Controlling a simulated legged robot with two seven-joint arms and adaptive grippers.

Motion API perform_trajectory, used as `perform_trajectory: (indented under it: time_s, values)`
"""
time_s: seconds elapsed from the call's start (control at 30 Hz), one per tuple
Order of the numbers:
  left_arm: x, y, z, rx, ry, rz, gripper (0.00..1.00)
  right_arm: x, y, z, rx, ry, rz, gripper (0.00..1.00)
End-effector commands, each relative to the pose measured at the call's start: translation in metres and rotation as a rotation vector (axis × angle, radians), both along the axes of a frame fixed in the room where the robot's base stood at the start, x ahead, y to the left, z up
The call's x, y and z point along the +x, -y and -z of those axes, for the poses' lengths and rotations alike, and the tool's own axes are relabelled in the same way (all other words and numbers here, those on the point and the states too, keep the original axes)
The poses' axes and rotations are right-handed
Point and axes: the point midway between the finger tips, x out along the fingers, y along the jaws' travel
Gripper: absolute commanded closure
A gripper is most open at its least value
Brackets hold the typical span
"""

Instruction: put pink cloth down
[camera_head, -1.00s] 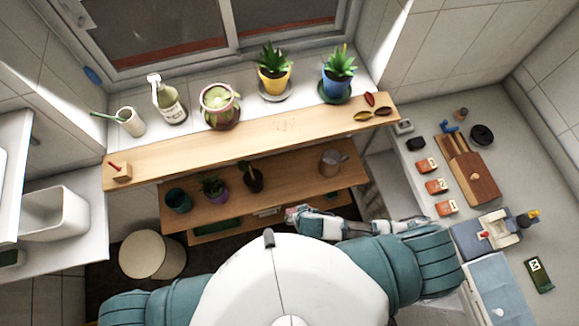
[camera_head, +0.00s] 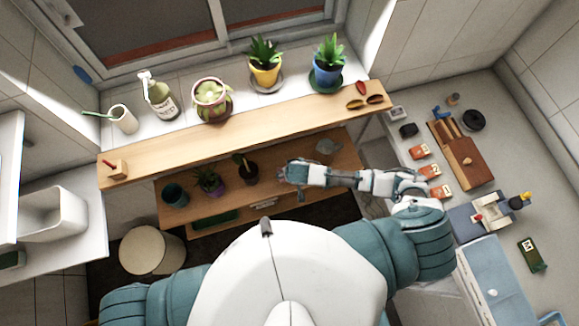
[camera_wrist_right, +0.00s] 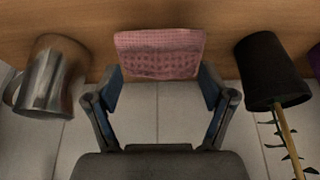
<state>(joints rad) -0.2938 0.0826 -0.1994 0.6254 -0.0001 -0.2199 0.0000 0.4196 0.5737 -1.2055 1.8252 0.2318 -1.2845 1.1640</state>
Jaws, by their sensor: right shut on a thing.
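The pink cloth (camera_wrist_right: 160,55) shows in the right wrist view as a folded, textured piece between the fingertips. My right gripper (camera_wrist_right: 160,85) is shut on it. In the head view my right gripper (camera_head: 284,173) is over the lower wooden shelf (camera_head: 325,168), just right of the dark potted plant. I cannot make out the cloth in the head view. Whether the cloth touches the shelf, I cannot tell. My left gripper is not in view.
A purple pot plant (camera_head: 209,180) and a teal pot (camera_head: 175,194) stand farther left. The upper wooden ledge (camera_head: 245,128) runs above the shelf.

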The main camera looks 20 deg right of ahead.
Motion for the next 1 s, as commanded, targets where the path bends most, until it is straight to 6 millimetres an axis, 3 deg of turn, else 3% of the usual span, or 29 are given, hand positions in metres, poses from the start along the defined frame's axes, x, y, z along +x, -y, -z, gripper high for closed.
perform_trajectory:
  time_s: [0.27,0.37,0.5,0.8,0.83,0.9,1.0]
  values:
    - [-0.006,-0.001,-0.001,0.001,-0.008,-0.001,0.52,0.032,0.004,0.002,-0.001,0.003,0.0,0.46]
    - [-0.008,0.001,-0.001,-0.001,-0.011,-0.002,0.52,0.03,0.003,0.022,-0.003,-0.003,-0.002,0.46]
    - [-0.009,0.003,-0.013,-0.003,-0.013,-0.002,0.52,0.03,0.002,0.031,-0.001,-0.003,-0.001,0.46]
    - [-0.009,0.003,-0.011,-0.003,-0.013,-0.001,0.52,0.03,0.003,0.035,0.001,-0.001,-0.001,0.46]
    - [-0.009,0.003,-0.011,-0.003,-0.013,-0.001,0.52,0.03,0.003,0.035,0.001,-0.001,-0.001,0.13]
    - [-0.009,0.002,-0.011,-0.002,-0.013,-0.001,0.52,0.03,0.003,0.035,-0.001,-0.001,-0.002,0.0]
    - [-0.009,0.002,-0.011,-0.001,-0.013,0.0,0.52,0.03,0.003,0.035,-0.001,-0.001,-0.002,0.0]
